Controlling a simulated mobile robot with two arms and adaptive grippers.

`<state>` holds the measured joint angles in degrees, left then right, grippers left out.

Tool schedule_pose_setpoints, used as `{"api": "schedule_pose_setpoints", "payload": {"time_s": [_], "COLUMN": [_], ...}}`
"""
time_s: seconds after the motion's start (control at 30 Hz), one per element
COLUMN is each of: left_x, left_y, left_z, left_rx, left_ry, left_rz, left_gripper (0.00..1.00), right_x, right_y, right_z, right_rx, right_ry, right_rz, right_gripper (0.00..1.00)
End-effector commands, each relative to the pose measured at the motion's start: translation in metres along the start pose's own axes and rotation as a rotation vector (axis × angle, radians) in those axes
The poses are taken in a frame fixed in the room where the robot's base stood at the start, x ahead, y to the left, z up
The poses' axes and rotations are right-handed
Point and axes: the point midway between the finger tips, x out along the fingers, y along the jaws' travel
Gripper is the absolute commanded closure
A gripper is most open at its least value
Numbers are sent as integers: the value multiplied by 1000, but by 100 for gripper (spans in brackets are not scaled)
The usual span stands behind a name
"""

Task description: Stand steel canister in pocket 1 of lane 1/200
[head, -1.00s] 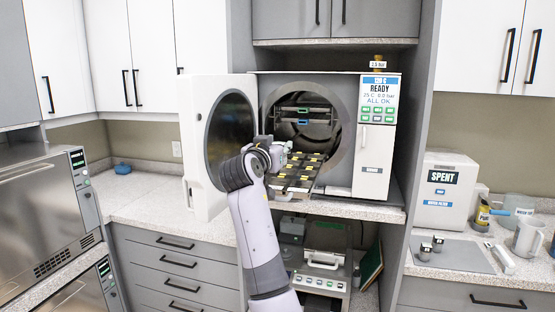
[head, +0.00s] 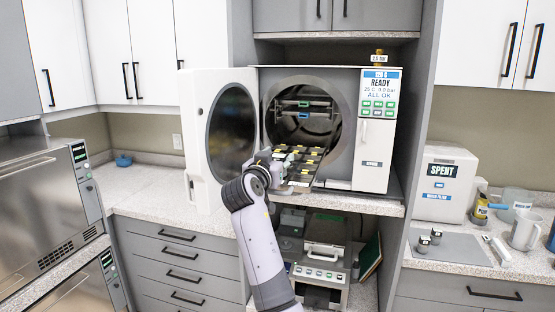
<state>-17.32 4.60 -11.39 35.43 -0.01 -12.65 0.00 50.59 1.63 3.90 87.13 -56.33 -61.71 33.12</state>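Small steel canisters with dark tops (head: 424,241) stand on the grey mat at the right. The pocketed tray (head: 318,181) sticks out of the open autoclave's round mouth. It has dark pockets with yellow marks; I cannot read which lane or pocket is which. My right gripper (head: 268,158) is at the tray's left edge, beside the open door. It is small and partly hidden behind my own wrist, so I cannot tell whether its fingers are open or hold a canister. My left gripper is out of view.
The autoclave (head: 376,150) reads READY, and its white round door (head: 200,150) stands open to the left. A SPENT box (head: 443,185), a mug (head: 525,231) and bottles stand on the right counter. The left counter (head: 150,187) is mostly clear.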

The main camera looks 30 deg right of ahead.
Motion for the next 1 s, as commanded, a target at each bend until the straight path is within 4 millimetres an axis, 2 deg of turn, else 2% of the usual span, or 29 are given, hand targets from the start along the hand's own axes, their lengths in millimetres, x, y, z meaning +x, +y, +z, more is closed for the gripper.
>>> {"api": "schedule_pose_setpoints", "payload": {"time_s": [0.1,0.47,0.63,1.0], "left_x": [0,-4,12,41], "left_y": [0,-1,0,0], "left_z": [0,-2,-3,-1], "left_rx": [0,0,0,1], "left_ry": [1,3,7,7], "left_rz": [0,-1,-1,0], "left_gripper": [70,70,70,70], "right_x": [0,0,-24,-100], "right_y": [0,0,-1,-1], "right_z": [0,-4,2,1], "right_rx": [0,0,3,4], "right_ry": [0,0,1,1], "right_rz": [0,0,-3,-3], "right_gripper": [47,46,46,46]}}
